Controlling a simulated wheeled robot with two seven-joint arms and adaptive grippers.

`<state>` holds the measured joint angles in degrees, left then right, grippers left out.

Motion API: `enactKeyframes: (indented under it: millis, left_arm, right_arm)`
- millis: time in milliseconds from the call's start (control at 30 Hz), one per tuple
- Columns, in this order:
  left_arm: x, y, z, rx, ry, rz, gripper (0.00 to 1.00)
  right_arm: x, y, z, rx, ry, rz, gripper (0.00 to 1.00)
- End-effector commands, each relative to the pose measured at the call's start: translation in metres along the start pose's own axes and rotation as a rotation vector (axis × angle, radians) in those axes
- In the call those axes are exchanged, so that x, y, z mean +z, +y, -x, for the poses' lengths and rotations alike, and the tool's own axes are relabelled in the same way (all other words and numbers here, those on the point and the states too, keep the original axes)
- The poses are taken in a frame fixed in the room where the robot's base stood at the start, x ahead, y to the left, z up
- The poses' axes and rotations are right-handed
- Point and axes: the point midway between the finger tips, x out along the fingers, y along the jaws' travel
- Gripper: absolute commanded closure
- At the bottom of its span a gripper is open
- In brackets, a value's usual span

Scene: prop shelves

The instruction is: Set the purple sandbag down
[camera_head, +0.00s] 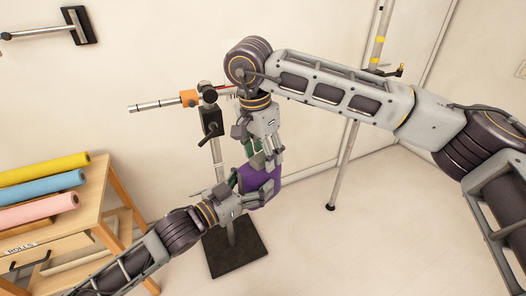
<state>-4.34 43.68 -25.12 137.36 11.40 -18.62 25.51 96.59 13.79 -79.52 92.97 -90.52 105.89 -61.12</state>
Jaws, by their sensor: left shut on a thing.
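The purple sandbag (260,186) hangs in the air at the middle of the camera_head view, in front of a stand's post. My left gripper (247,196) comes in from the lower left and is shut on the purple sandbag at its lower left side. My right gripper (267,157) points down from above, with its fingers at the sandbag's top edge. Whether those fingers are open or shut on it is unclear. Dark green parts show around the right fingers. Part of the bag is hidden behind the grippers.
A stand with a flat black base (237,248) and an orange-collared side arm (188,98) is behind my grippers. A wooden shelf (95,180) with yellow, blue and pink rolls is at left. A pole (345,155) stands right of centre. The floor (370,240) at lower right is clear.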

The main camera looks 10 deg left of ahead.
Motion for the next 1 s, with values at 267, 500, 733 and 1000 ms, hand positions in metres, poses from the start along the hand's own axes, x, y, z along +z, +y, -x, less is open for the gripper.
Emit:
enactKeyframes:
  millis: [267,500,733,1000]
  left_arm:
    - [-0.0054,0.0007,0.0,0.002,0.011,-0.003,1.0]
    - [-0.0055,0.001,0.0001,0.003,0.012,-0.003,1.0]
    - [-0.0056,0.0012,0.0001,0.003,0.012,-0.004,0.24]
    - [-0.0026,0.0006,0.0,0.001,0.005,-0.001,0.02]
  right_arm:
    - [-0.0001,0.0,0.0005,0.0,0.0,0.0,0.85]
    - [0.0,-0.0001,0.0005,0.0,0.0,0.0,1.0]
    - [-0.0005,-0.0007,0.003,-0.005,0.001,-0.001,1.0]
    - [-0.0005,-0.0006,0.0029,-0.005,0.001,-0.001,1.0]
